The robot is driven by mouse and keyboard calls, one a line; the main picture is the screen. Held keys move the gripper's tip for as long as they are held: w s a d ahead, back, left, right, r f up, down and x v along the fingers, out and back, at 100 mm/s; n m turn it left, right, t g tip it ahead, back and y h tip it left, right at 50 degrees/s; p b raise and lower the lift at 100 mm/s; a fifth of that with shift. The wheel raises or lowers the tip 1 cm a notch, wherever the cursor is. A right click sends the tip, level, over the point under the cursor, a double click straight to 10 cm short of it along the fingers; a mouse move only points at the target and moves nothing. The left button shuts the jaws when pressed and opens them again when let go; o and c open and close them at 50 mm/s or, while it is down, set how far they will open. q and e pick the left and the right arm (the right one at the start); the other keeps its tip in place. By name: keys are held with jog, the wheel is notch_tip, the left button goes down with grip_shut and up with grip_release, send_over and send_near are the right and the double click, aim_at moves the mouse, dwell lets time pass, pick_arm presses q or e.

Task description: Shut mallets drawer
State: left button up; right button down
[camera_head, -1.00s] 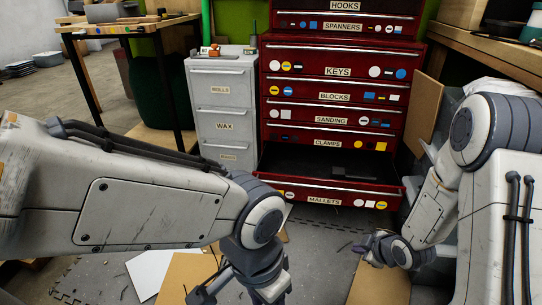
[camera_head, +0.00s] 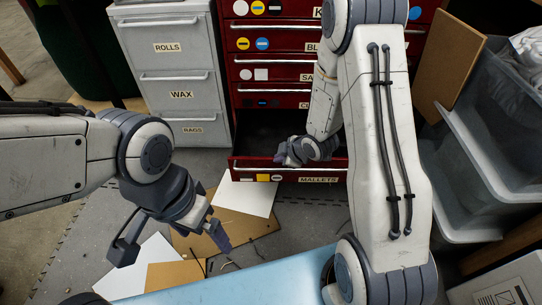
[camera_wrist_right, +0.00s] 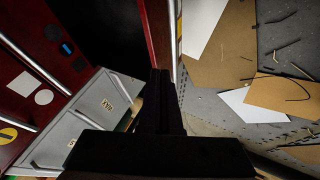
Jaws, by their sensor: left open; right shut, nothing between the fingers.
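The mallets drawer (camera_head: 243,166) is the bottom drawer of the red cabinet. It stands pulled out, with its dark inside showing behind the labelled front. My right gripper (camera_head: 284,157) is shut and empty, at the top of the drawer front near its middle. My right arm hides the drawer's right part. In the right wrist view my shut fingers (camera_wrist_right: 160,88) point at the red drawer front (camera_wrist_right: 159,35); I cannot tell whether they touch it. My left gripper (camera_head: 170,245) is open and empty, low over the floor, left of the drawer.
A grey cabinet (camera_head: 171,70) with rolls, wax and rags drawers stands left of the red one. Clear plastic bins (camera_head: 475,165) and a brown board (camera_head: 447,65) are on the right. Cardboard and a white sheet (camera_head: 246,197) lie on the floor before the drawer.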

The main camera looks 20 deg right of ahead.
jog(key=b, duration=0.4)
send_near(262, 164)
jog(key=x, duration=0.3)
jog(key=shift+w+f, duration=0.1)
jog(key=shift+f, duration=0.15)
jog(key=shift+w+a+f, duration=0.1)
jog(key=shift+w+f, duration=0.2)
jog(key=shift+f, duration=0.05)
